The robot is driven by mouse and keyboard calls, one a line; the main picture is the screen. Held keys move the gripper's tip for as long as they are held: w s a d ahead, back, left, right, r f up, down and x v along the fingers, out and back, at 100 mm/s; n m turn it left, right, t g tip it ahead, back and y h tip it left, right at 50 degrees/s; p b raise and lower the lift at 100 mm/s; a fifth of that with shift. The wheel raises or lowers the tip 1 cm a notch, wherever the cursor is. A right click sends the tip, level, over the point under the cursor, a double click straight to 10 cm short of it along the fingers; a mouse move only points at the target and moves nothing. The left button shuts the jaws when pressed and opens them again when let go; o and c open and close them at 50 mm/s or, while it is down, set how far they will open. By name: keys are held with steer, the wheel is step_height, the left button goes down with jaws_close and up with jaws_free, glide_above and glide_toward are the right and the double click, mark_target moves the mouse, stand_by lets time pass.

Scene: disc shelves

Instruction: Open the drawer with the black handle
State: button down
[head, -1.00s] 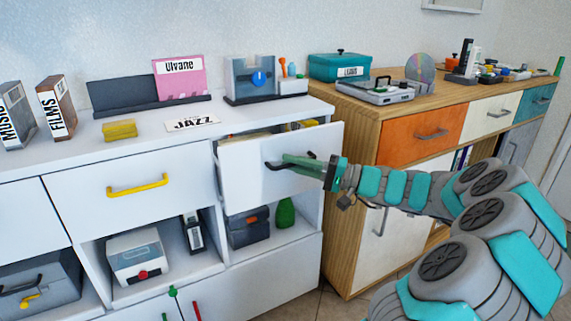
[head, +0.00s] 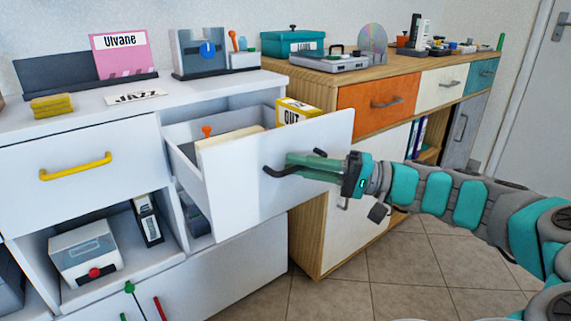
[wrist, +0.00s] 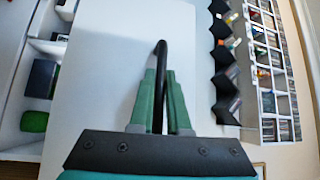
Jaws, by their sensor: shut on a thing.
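The drawer (head: 240,190) with the black handle (head: 273,172) stands well out of the white cabinet in the head view. Inside it show a yellow box (head: 297,112), an orange-topped item (head: 206,131) and cream-coloured contents. My gripper (head: 296,167) reaches in from the right and is shut on the black handle. In the wrist view the green fingers (wrist: 159,105) close around the black handle (wrist: 160,50) in front of the white drawer front (wrist: 105,80). The far end of the handle is partly hidden by my fingers.
A drawer with a yellow handle (head: 75,166) is shut at the left. A wooden cabinet (head: 318,100) with an orange drawer (head: 377,103) stands to the right, close to the open drawer. Tiled floor (head: 410,265) is free in front of it.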

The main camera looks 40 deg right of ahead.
steer(key=shift+s+f+b, duration=0.1)
steer(key=shift+s+b, duration=0.35)
steer(key=shift+s, duration=1.1)
steer(key=c, duration=1.2)
jaws_free()
steer(key=shift+o, duration=0.2)
steer(key=shift+s+d, duration=0.1)
steer(key=v, duration=0.7)
steer(key=shift+s+d, duration=0.25)
